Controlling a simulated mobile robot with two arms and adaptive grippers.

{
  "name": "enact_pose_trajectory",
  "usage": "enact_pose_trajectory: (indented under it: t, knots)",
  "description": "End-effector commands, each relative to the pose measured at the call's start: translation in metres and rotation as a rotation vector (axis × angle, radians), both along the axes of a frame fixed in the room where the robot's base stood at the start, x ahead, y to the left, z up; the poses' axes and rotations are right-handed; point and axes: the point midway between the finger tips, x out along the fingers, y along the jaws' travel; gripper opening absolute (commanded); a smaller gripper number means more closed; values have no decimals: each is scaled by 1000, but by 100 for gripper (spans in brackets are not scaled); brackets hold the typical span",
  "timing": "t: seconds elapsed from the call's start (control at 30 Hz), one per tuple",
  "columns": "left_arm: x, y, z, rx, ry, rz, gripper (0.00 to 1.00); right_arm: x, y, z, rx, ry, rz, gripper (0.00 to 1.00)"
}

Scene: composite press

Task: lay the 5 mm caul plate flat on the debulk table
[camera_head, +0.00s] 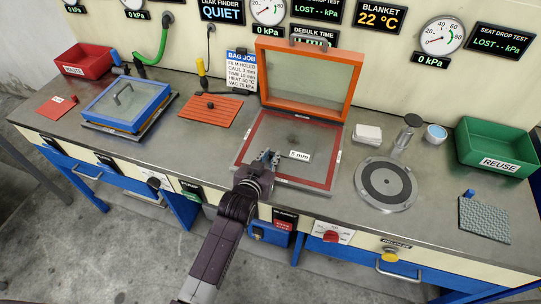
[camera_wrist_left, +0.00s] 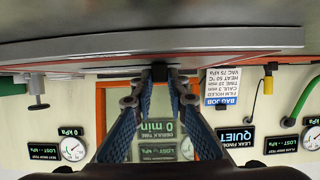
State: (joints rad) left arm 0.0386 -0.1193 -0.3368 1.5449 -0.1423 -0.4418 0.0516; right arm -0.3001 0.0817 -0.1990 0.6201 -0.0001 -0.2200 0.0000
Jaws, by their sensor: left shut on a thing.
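The grey caul plate with the "5 mm" label (camera_head: 299,155) is inside the red border of the debulk table (camera_head: 333,160). It looks level, but I cannot tell whether it touches the surface. The debulk table's orange-framed lid (camera_head: 310,75) stands open behind it. My left gripper (camera_head: 268,158) is over the front left part of the plate, shut on it. In the left wrist view its fingers (camera_wrist_left: 158,80) close on a small dark part. The gripper hides part of the plate. My right gripper is not in view.
A blue-framed unit (camera_head: 125,103), an orange ribbed mat (camera_head: 211,110) and a red bin (camera_head: 83,62) stand to the left. A round grey disc (camera_head: 386,184), white stack (camera_head: 368,133) and green REUSE bin (camera_head: 500,145) stand to the right. The bench front is mostly clear.

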Motion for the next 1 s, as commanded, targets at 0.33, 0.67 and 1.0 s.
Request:
enact_pose_trajectory:
  t: [0.33,0.67,1.0]
  knots:
    - [0,0,0,-1,-2,0,34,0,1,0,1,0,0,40]
    - [-5,2,0,0,1,0,34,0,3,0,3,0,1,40]
    - [-48,16,19,-1,0,0,34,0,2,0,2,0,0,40]
